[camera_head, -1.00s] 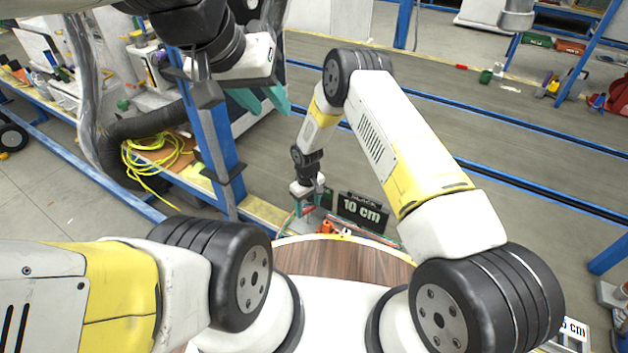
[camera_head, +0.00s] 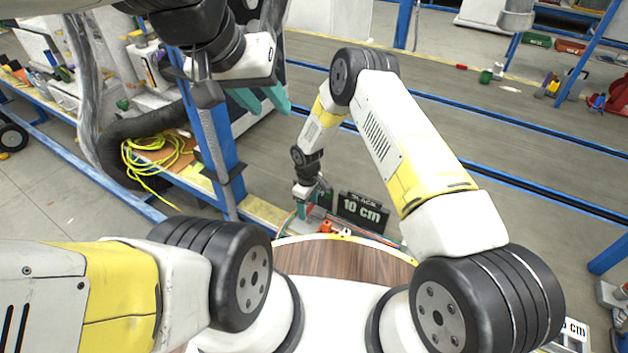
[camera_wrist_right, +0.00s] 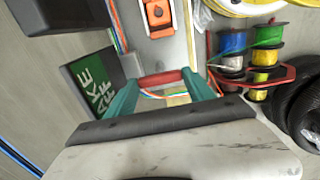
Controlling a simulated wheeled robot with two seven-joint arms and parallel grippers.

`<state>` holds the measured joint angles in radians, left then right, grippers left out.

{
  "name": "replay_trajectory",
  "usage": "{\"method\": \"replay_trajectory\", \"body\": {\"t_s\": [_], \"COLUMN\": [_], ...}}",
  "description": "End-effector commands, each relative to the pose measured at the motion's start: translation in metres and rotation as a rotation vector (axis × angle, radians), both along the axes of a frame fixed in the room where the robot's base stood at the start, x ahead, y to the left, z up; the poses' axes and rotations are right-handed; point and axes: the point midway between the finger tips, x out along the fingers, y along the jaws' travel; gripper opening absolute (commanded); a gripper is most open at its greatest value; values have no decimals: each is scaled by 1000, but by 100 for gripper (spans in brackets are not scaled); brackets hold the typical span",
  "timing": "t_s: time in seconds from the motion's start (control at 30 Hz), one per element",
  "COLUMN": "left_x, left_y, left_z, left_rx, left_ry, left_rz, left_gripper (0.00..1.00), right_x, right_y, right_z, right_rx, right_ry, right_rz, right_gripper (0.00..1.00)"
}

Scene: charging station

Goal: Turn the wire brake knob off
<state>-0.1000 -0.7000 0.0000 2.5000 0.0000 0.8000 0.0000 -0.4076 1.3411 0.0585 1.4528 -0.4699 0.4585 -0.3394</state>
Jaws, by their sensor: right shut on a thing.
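The wire brake knob appears to be the red bar-shaped piece (camera_wrist_right: 162,78) in the right wrist view. It lies between the teal fingertips of my right gripper (camera_wrist_right: 160,86), which is shut on it. In the head view my right gripper (camera_head: 303,211) is low by the rear edge of the round wooden top, and the fingers hide most of the knob. My left gripper (camera_head: 264,100) is open and empty, high beside the blue post.
An orange part (camera_wrist_right: 158,14) sits beyond the knob on a grey plate. Several wire spools (camera_wrist_right: 266,58) stand to its right. A black "10 cm" sign (camera_head: 361,211) is close right of my right gripper. The blue post (camera_head: 212,150) and yellow cable (camera_head: 155,155) are left.

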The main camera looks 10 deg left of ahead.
Motion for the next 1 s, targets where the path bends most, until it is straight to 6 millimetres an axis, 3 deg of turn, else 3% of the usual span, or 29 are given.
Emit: {"method": "replay_trajectory", "body": {"t_s": [0.17, 0.2, 0.3, 0.67, 1.0], "left_x": [0, 0, 0, 0, 0], "left_y": [0, 0, 0, 0, 0], "left_z": [0, 0, 0, 0, 0], "left_rx": [0, 0, 0, 0, 0], "left_ry": [0, 0, 0, 0, 0], "left_rz": [0, 0, 0, 0, 0], "left_gripper": [36, 36, 36, 36, 36], "right_x": [1, 1, 1, 1, 1], "right_y": [-2, -2, -1, 0, -1], "right_z": [0, 0, 0, 5, 58], "right_rx": [-3, -3, -3, -1, -1], "right_ry": [-2, -2, -1, -2, -2], "right_rz": [3, 3, 2, 1, 1], "right_gripper": [21, 68, 84, 84, 84]}}
